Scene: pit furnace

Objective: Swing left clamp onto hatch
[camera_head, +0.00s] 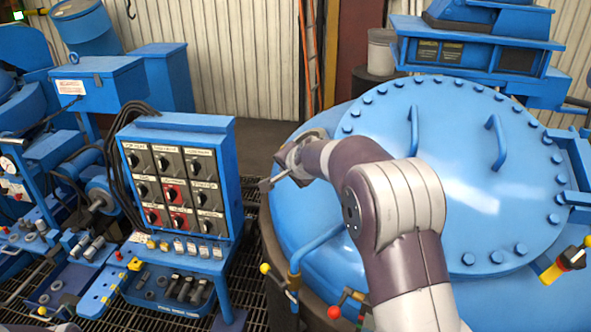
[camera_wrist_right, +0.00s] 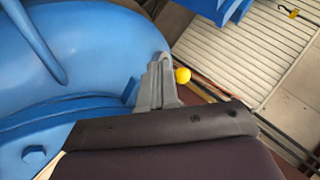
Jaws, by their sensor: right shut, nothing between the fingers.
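The round blue hatch (camera_head: 450,165) lies on the furnace, ringed by bolts, with two curved handles. It also fills the left of the right wrist view (camera_wrist_right: 80,70). My right arm crosses the hatch's left part, and my right gripper (camera_head: 270,182) is at its left edge. In the right wrist view its fingers (camera_wrist_right: 160,82) are shut and empty. A yellow knob (camera_wrist_right: 182,75) shows just right of the fingertips; I cannot tell whether they touch. The left clamp cannot be made out clearly; my arm hides part of that edge. My left gripper is not in view.
A yellow-knobbed lever (camera_head: 266,269) and a red-knobbed lever (camera_head: 334,312) stand at the furnace's front left. A control panel (camera_head: 180,180) stands left, with dark grating (camera_head: 255,290) between.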

